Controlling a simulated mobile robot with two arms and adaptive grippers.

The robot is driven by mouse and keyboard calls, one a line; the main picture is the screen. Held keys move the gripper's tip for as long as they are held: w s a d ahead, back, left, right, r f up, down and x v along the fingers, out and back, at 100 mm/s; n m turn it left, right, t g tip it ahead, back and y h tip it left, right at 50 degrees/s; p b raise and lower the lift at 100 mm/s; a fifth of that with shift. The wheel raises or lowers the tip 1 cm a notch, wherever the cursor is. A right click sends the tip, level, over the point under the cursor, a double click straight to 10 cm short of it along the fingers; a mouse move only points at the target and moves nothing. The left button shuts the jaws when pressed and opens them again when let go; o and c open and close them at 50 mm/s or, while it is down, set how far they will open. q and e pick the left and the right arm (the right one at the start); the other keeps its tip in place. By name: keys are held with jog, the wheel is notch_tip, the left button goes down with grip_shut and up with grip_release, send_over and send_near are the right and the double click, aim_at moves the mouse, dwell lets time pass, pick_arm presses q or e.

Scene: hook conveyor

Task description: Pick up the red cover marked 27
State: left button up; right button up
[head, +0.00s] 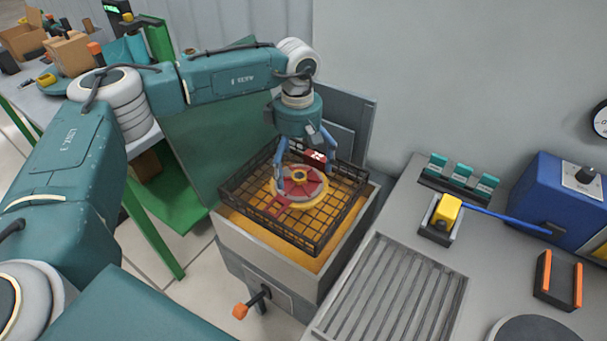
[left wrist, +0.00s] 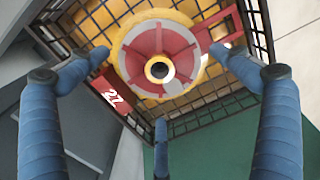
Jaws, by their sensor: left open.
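The red cover marked 27 (left wrist: 112,96) has white digits and lies in the black wire basket (head: 238,180), by its edge. In the head view a red piece with white marks (head: 317,156), at the back of the basket, appears to be the same cover. A round red and yellow wheel-like part (head: 300,187) lies in the middle of the basket; it also shows in the left wrist view (left wrist: 157,52). My left gripper (head: 303,164) is above the basket with its blue fingers spread, empty, over the round part and beside the cover. My right gripper is out of view.
Another red piece (head: 276,207) lies at the basket's front left. The basket rests on a grey box-like stand (head: 262,258) with an orange-knobbed crank. To the right is a counter with a slatted rack (head: 392,297), a yellow block (head: 447,207) and a blue machine (head: 560,205).

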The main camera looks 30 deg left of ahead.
aim_at(300, 175)
pick_arm(q)
notch_tip(300, 175, down, 3)
jog(key=shift+d+f+p, duration=0.1)
jog(key=shift+p, duration=0.45)
jog(key=shift+f, duration=0.2)
jog(key=c, duration=1.6)
jog(key=shift+r, duration=0.15)
jog(key=shift+c, duration=1)
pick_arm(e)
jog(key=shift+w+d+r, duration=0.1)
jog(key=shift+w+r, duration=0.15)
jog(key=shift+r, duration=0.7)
